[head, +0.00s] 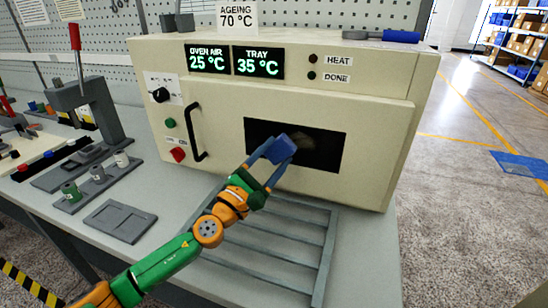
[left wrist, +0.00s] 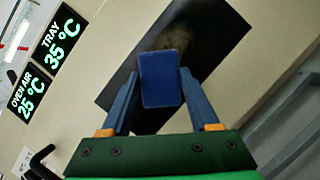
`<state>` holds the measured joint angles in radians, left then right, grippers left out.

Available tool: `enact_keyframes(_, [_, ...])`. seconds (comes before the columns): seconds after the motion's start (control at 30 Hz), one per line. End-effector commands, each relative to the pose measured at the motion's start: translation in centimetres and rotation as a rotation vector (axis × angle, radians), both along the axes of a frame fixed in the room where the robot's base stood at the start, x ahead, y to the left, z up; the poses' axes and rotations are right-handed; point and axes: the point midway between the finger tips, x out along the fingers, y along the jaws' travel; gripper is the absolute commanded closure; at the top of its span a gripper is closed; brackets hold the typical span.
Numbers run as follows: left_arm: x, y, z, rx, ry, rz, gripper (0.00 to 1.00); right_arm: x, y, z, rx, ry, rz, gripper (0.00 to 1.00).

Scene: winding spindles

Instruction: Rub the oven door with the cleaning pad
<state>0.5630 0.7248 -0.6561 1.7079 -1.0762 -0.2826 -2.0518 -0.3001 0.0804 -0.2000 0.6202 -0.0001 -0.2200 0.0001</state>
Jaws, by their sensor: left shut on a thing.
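The cream oven (head: 300,85) stands on the bench, its door (head: 225,120) shut, with a dark window (head: 335,150) in the door. A pale brownish smudge (head: 308,150) shows on or behind the window; it also shows in the left wrist view (left wrist: 180,38). My left gripper (head: 272,152) is shut on the blue cleaning pad (head: 281,149), in front of the window's left part. In the left wrist view the pad (left wrist: 161,80) sits between the two fingers, over the dark window. I cannot tell whether the pad touches the glass. My right gripper is not in view.
A black door handle (head: 196,132) stands out left of the window. A grey slatted rack (head: 290,235) lies on the bench below the door. A press (head: 85,115), a spindle holder (head: 95,185) and a flat grey tray (head: 120,222) stand to the left. A blue-handled tool (head: 400,37) lies on the oven top.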

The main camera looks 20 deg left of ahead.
Motion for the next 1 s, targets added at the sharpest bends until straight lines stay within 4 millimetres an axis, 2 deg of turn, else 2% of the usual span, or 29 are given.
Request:
enact_keyframes(0.6, [1.1,-0.2,0.1,-0.001,0.0,-0.002,0.83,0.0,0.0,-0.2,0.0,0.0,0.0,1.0])
enact_keyframes(0.8, [1.0,-2.5,0.4,-0.003,0.001,-0.004,0.83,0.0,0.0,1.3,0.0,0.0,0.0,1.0])
enact_keyframes(1.0, [0.9,-4.1,0.1,-0.001,0.0,-0.002,0.83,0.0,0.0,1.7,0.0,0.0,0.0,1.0])
